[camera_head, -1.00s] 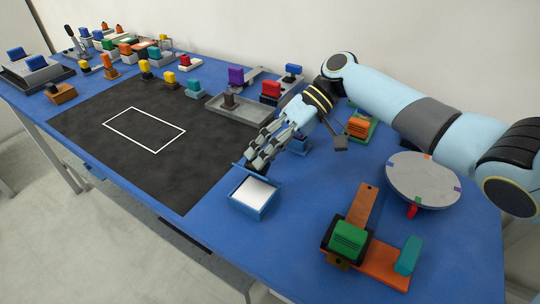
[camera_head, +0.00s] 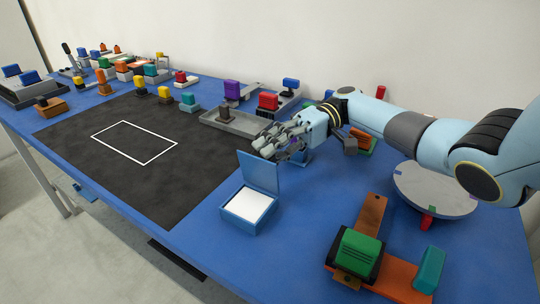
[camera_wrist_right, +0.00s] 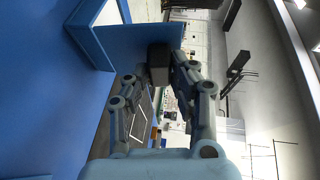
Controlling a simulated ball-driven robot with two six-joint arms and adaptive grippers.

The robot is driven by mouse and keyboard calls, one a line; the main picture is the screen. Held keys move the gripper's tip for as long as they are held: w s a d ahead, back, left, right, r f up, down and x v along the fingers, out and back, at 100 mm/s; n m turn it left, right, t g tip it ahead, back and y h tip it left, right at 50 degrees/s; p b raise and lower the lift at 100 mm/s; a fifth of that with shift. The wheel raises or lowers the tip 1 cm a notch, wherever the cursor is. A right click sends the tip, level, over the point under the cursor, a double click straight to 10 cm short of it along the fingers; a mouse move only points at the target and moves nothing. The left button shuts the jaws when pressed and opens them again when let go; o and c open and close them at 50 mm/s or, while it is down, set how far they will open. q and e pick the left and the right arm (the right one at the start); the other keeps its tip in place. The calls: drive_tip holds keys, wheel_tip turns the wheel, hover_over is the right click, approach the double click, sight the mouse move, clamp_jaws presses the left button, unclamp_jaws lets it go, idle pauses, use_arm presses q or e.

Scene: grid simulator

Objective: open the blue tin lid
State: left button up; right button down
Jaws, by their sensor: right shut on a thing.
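The blue tin (camera_head: 235,220) stands on the table near its front edge, with a white inside showing. Its blue lid (camera_head: 260,172) stands up steeply at the tin's back side, so the tin is open. In the right wrist view the fingers (camera_wrist_right: 160,62) close around a dark block against the blue lid (camera_wrist_right: 130,42), and the tin's white inside (camera_wrist_right: 108,14) shows at the top. The exact contact is partly hidden. My left gripper is not in view.
A grey tray (camera_head: 228,121) and a red block (camera_head: 268,101) stand behind the gripper. A round grey disc (camera_head: 435,190) and an orange fixture with a green block (camera_head: 357,252) are at the right. The dark mat (camera_head: 140,150) left of the tin is mostly clear.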

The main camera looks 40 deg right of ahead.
drive_tip(key=c, duration=1.1)
unclamp_jaws()
drive_tip(key=shift+d+r, duration=0.2)
drive_tip(key=shift+d, duration=1)
drive_tip(key=shift+d+r, duration=0.2)
drive_tip(key=shift+d, duration=1.05)
drive_tip(key=shift+d+r, duration=0.2)
drive_tip(key=shift+d, duration=1)
drive_tip(key=shift+r, duration=0.1)
